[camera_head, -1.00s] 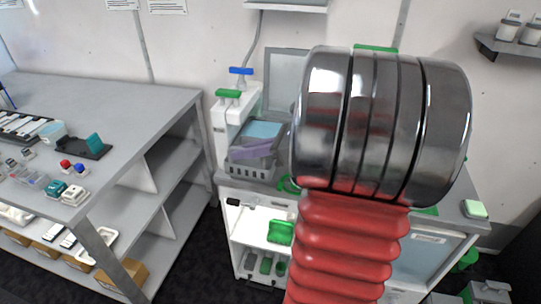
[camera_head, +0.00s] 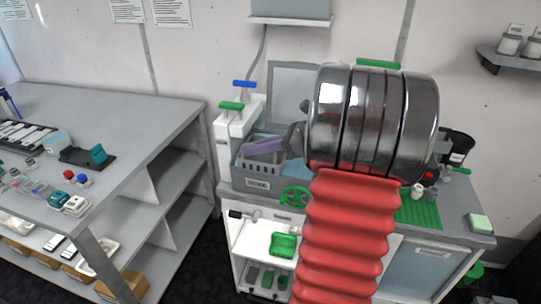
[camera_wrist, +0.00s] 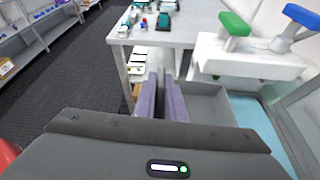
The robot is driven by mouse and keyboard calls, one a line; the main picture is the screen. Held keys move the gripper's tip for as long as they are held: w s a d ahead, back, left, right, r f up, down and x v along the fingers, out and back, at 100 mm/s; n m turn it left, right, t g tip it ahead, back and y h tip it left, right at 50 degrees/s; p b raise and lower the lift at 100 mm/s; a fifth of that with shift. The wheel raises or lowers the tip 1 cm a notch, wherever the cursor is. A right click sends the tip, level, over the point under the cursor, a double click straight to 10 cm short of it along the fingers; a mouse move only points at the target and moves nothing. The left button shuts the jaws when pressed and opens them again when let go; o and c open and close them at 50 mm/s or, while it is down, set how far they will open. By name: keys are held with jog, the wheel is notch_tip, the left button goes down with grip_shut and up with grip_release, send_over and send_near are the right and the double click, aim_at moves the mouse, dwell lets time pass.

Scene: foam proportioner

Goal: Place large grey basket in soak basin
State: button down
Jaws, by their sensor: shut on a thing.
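The large grey basket (camera_head: 253,168) is at the left end of the counter in the head view, with slots in its side. A grey label plate shows below the slots. My gripper's purple fingers (camera_head: 265,146) are at its upper edge, shut on the basket. In the wrist view the fingers (camera_wrist: 165,100) are close together beside the basket's grey wall (camera_wrist: 208,103). The pale blue surface of the soak basin (camera_wrist: 255,115) shows to the right of that wall. Whether the basket touches the counter is unclear.
White tap housing with a green handle (camera_head: 232,106) and blue handle (camera_head: 244,84) stands left of the basket. A green handwheel (camera_head: 296,196) is on the counter front. A green mat (camera_head: 420,212) with small items lies right. A long grey table (camera_head: 100,120) stands left.

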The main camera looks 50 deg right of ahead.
send_over(270, 157)
jog(key=w+d, duration=0.3)
jog(key=shift+w+d, duration=0.1)
jog(key=shift+w, duration=0.05)
jog(key=shift+w+d+f, duration=0.1)
jog(key=shift+d+f, duration=0.05)
jog(key=shift+f, duration=3.25)
notch_tip(270, 157, down, 5)
jog(key=shift+d+r, duration=0.1)
jog(key=shift+d, duration=0.05)
jog(key=shift+f, duration=0.6)
